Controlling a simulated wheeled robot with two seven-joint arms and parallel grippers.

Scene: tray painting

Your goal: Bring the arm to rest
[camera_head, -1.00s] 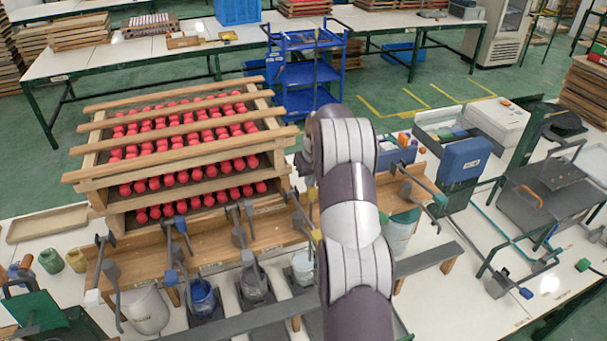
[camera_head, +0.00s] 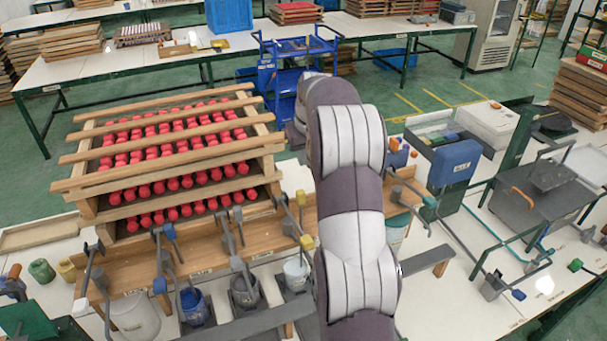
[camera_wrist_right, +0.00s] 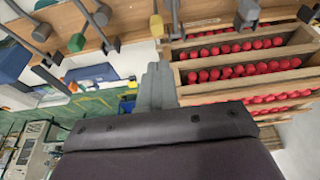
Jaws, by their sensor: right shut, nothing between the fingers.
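My right arm (camera_head: 352,200) rises from the bottom middle of the head view and bends away above the bench, in front of the tool rail. Its gripper is mostly hidden behind the arm there. In the right wrist view, the right gripper (camera_wrist_right: 157,88) shows its grey fingers closed together with nothing between them. It points toward the wooden tray rack and the hanging tools and appears clear of both. My left arm and gripper are in neither view.
A wooden rack (camera_head: 72,185) with trays of red pieces stands left of the arm. Handled tools hang along a wooden rail (camera_head: 205,262), above several pots, including a blue-filled one (camera_head: 193,305). A blue trolley (camera_head: 283,75) stands behind.

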